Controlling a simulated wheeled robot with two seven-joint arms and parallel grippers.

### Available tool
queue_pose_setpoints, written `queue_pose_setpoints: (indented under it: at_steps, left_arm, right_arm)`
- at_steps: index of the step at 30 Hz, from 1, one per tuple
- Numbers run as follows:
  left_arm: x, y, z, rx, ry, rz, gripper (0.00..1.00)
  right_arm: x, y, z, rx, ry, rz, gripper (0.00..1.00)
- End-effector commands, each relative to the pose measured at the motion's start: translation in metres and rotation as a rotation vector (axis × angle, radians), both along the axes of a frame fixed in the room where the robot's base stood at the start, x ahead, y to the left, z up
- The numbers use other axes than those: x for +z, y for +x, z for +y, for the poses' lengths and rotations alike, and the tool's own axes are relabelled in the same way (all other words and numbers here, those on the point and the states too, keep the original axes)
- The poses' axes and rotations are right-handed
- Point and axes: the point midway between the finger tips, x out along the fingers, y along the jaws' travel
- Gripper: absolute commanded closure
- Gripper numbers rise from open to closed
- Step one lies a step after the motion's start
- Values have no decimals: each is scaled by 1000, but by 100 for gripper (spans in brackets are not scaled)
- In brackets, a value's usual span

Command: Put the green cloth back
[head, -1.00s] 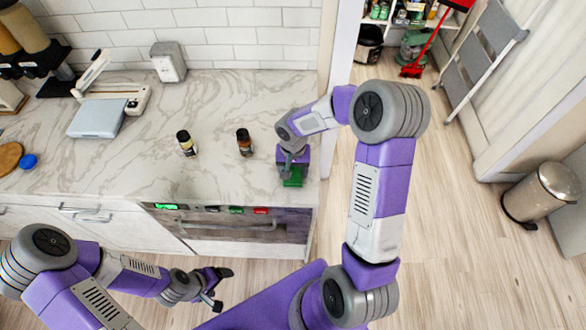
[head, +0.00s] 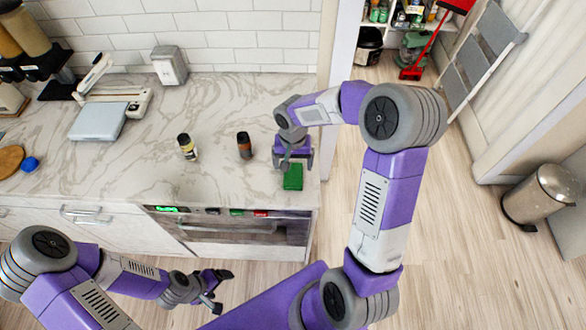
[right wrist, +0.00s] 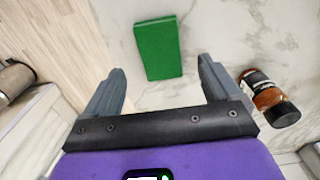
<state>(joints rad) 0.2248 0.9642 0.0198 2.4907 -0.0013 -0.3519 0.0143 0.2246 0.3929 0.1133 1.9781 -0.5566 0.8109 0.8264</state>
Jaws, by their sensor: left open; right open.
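The green cloth (head: 293,177) is a small flat green block lying on the marble counter near its right front corner. In the right wrist view the green cloth (right wrist: 158,48) lies beyond the open fingers, apart from them. My right gripper (head: 291,165) is open and empty just behind the cloth; its two fingers also show in the right wrist view (right wrist: 162,85). My left gripper (head: 222,288) is open and empty, low in front of the counter.
A dark brown bottle (head: 244,146) stands left of my right gripper, and a yellow-labelled bottle (head: 187,147) further left. A grey-lidded appliance (head: 98,121) sits at the back left. The marble counter (head: 225,105) is clear behind the bottles. A bin (head: 540,195) stands on the floor at right.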

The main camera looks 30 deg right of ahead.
Motion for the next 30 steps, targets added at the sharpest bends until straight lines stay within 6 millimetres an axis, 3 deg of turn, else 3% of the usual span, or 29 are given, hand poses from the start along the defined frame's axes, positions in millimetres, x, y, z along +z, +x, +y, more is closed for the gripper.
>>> queue_pose_setpoints:
  at_steps: [3, 10, 30]
  left_arm:
    - [4, 0, 0, 0, 0, 0, 19]
    - [7, 0, 0, 0, 0, 0, 19]
    - [7, 0, 0, 0, 0, 0, 19]
  right_arm:
    - [28, 1, 0, 0, 0, -4, 10]
    - [58, 0, 0, 0, 0, -1, 10]
    - [64, 0, 0, 0, 1, 1, 10]
